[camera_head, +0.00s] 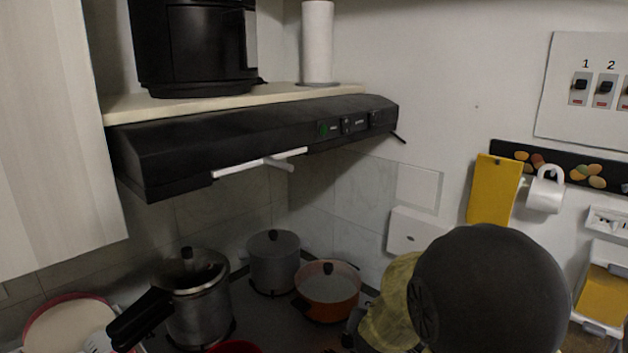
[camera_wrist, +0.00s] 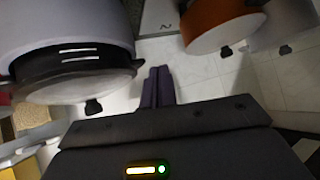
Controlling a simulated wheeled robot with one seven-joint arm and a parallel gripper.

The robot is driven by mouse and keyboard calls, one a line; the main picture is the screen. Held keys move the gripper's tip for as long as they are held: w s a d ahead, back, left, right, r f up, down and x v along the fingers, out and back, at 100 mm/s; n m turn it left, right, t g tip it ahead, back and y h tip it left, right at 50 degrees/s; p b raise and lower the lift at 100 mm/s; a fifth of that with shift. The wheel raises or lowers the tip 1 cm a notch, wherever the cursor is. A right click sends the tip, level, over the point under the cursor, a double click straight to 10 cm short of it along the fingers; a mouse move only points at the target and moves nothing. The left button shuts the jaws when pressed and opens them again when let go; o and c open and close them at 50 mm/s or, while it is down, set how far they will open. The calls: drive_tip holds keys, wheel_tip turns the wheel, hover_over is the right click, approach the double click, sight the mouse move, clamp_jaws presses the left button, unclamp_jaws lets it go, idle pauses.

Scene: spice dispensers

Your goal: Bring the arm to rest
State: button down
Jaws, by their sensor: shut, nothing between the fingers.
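My gripper (camera_wrist: 158,86) shows in the wrist view. Its two dark purple fingers lie side by side, closed, with nothing between them. A large grey pot (camera_wrist: 65,28) fills the upper left of that view, and an orange pan (camera_wrist: 215,22) is at the upper right; the fingers appear apart from both. In the head view a big dark rounded part, which seems to be my arm, covers the lower right. My fingers cannot be made out there.
In the head view, a steel pot (camera_head: 197,312), a grey pot (camera_head: 274,264) and an orange pan (camera_head: 328,292) stand on the stove. A black range hood (camera_head: 250,135) juts out above them.

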drive_tip(key=s+f+n+g+y, duration=0.1)
drive_tip(key=s+f+n+g, duration=0.1)
drive_tip(key=s, duration=0.7)
drive_tip(key=s+d+f+n+g+y, duration=0.1)
drive_tip(key=s+f+n+g, duration=0.1)
drive_tip(key=s+g, duration=0.3)
drive_tip(key=s, duration=0.4)
drive_tip(key=shift+s+d+y, duration=0.15)
drive_tip(key=shift+s+y, duration=0.1)
drive_tip(key=shift+y, duration=0.05)
idle(0.8)
